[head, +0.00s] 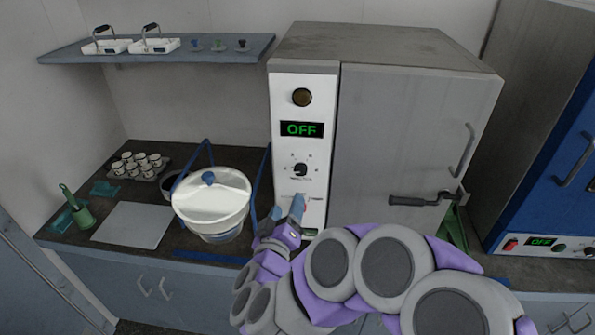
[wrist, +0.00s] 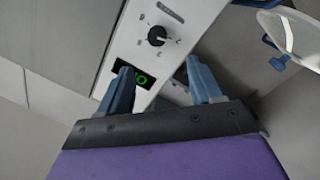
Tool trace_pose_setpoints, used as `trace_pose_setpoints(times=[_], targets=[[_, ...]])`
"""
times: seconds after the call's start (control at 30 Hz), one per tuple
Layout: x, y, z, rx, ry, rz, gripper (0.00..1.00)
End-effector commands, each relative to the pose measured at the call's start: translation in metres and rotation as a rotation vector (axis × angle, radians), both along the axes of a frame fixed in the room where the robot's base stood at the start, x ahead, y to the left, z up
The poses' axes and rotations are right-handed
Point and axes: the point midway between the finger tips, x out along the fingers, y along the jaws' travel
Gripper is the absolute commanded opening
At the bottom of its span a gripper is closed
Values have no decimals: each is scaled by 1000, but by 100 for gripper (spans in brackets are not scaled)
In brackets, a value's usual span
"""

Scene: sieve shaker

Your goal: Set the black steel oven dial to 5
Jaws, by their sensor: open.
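The grey steel oven (head: 420,130) stands at the back centre with a white control panel. Its black dial (head: 300,170) sits below a green display (head: 302,129) reading OFF. In the wrist view the dial (wrist: 157,36) is turned roughly upside down, with a pale pointer mark and small marks around it too small to read. The display (wrist: 142,79) there is partly hidden by a finger. My gripper (head: 287,210) is open and empty, its blue fingers in front of the lower panel, below and apart from the dial. Its fingers also show in the wrist view (wrist: 160,82).
A white lidded pot (head: 212,200) with a blue handle stands left of the oven, close to my gripper. A blue oven (head: 565,180) stands at far right. A shelf (head: 160,50) hangs upper left.

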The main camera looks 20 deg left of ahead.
Motion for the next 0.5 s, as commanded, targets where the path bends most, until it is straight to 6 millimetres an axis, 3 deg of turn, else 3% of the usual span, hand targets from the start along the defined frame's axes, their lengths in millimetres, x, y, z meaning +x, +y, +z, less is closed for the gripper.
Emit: trace_pose_setpoints(times=[0.27,0.5], targets=[[18,3,1,4,-5,-19,65],[60,10,0,5,-10,-16,65]])
